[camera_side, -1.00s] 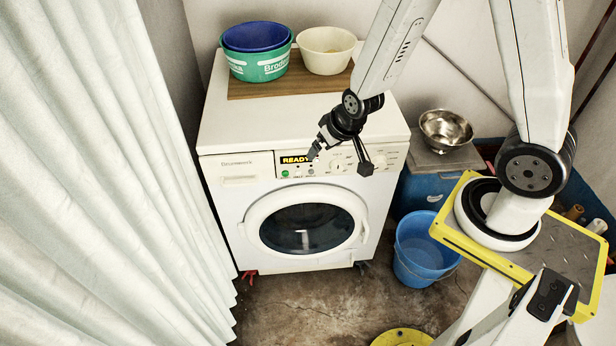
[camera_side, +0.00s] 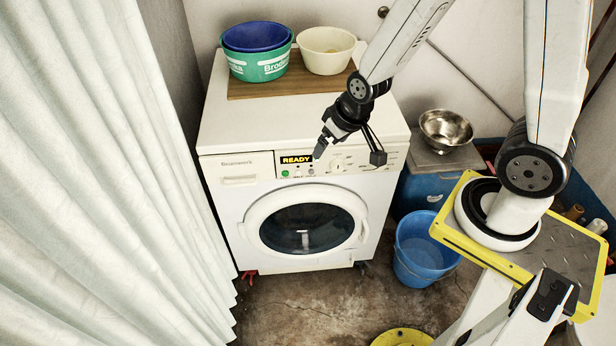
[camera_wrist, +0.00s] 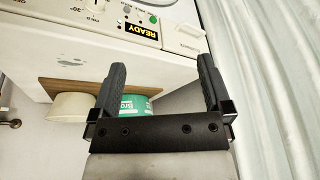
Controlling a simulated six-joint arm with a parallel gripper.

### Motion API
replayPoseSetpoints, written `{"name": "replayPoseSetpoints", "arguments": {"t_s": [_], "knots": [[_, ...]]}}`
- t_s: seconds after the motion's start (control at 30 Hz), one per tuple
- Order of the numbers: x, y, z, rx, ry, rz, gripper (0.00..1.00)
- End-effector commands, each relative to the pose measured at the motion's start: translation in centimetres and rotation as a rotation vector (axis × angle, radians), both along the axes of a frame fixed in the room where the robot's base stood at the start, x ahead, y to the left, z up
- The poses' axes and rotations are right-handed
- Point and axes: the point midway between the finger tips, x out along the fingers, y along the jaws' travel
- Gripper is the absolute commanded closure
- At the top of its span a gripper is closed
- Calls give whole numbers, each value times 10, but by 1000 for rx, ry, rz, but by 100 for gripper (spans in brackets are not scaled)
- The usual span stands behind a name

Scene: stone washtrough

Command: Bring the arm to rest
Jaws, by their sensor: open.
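My gripper (camera_side: 349,152) is open and empty in the side view. It hangs in the air in front of the washing machine's control panel (camera_side: 300,165). The white washing machine (camera_side: 220,195) has a closed round door (camera_side: 305,228), and its display (camera_side: 297,160) reads READY. In the wrist view the two fingers of my gripper (camera_wrist: 160,85) stand wide apart with nothing between them. The upside-down panel with the READY display (camera_wrist: 141,31) shows beyond them. Part of the panel is hidden behind my gripper in the side view.
A green tub (camera_side: 258,67) with a blue bowl (camera_side: 255,37) inside and a cream bowl (camera_side: 327,50) stand on top of the machine. A metal bowl (camera_side: 446,130) and a blue bucket (camera_side: 424,249) are to the right. A pale curtain (camera_side: 90,190) hangs at left.

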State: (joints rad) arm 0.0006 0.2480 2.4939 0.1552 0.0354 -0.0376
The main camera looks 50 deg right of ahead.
Motion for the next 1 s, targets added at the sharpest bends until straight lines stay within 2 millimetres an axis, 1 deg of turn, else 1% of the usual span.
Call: {"name": "replayPoseSetpoints", "arguments": {"t_s": [0.03, 0.2, 0.4, 0.57, 1.0], "knots": [[-5, 1, 8, -1, 10, 15, 0], [-25, 2, 27, -14, 70, 68, 0], [-43, 0, 41, -34, 120, 104, 0], [-47, -1, 44, -41, 134, 112, 0], [-47, -1, 44, -40, 133, 112, 0]]}}
